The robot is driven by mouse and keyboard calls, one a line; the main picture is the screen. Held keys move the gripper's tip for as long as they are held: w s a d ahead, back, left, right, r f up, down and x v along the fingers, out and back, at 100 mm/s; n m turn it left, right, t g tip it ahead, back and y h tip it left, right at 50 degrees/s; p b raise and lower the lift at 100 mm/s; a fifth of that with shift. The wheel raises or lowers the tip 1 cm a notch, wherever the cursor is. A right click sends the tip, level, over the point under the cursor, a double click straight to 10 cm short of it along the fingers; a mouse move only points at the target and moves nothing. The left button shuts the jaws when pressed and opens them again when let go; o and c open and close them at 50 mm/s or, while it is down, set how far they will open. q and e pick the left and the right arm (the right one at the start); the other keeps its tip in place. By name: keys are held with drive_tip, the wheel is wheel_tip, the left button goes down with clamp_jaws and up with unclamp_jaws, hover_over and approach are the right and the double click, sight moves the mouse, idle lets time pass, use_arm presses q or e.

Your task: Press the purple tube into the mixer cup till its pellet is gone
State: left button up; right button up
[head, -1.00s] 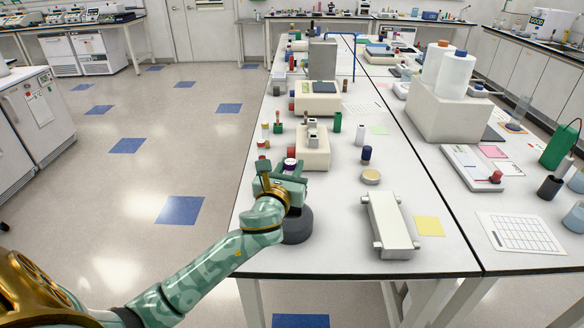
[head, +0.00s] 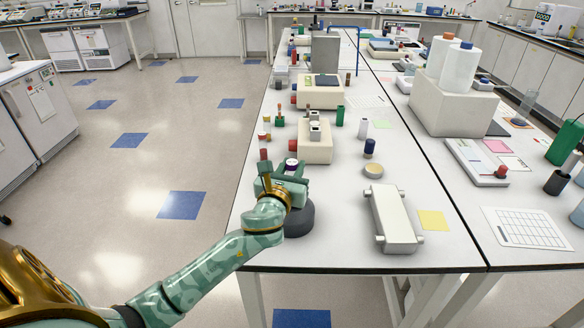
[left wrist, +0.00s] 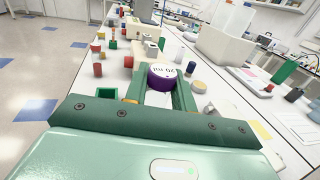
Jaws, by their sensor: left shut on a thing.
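The purple tube (head: 291,163) has a white top and stands between the fingers of my left gripper (head: 283,181). In the left wrist view its purple side and lettered white cap (left wrist: 162,76) show between the two fingers, which are shut on it. A dark grey round mixer (head: 300,222) stands at the near left of the bench, directly below the gripper. The gripper and wrist hide the mixer's cup and the tube's lower end. I cannot tell whether the tube touches the cup, and the pellet is not visible. My right gripper is not in view.
A cream device (head: 315,150) stands just behind the gripper. A white roller-like device (head: 393,218) lies to the right, with a small round dish (head: 373,170) and a dark blue-capped tube (head: 369,148) behind it. Bench surface between mixer and roller device is clear.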

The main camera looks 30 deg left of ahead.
use_arm(q)
drive_tip(key=shift+f, duration=0.5)
idle(1.2)
drive_tip(key=shift+r, duration=0.15)
idle(2.2)
wheel_tip(320, 180, up, 7)
drive_tip(key=p, duration=0.7)
drive_tip(key=shift+p, duration=0.4)
